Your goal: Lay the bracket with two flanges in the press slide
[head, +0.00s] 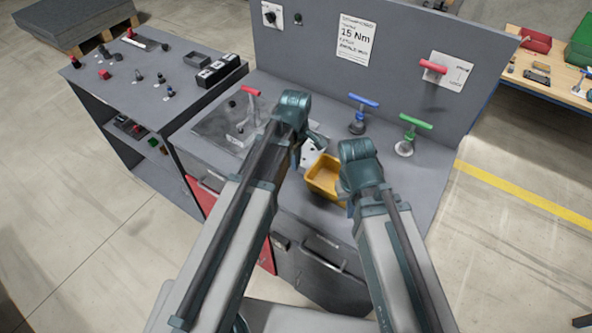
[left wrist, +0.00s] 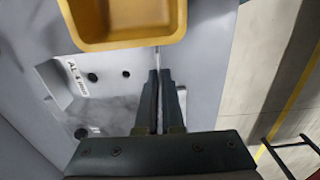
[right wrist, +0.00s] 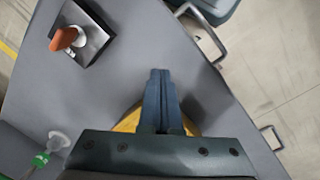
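My left gripper (head: 309,139) is over the bench beside the yellow bin. In the left wrist view its fingers (left wrist: 160,75) are close together on a thin, pale metal piece, apparently the bracket (left wrist: 158,58), seen edge-on just past the tips. In the head view a pale piece with dark holes (head: 311,156) shows below this gripper; its flanges cannot be made out. My right gripper is beyond the bin's right side, its fingers mostly hidden in the head view. In the right wrist view its fingers (right wrist: 160,75) are shut and empty. I cannot clearly identify the press slide.
The yellow bin (head: 322,179) stands between my arms; its inside is partly hidden. A metal plate with a red-handled clamp (head: 250,92) is at the bench's left. Blue-handled (head: 363,101) and green-handled (head: 415,122) devices stand at the back right. A side table (head: 120,85) holds small parts.

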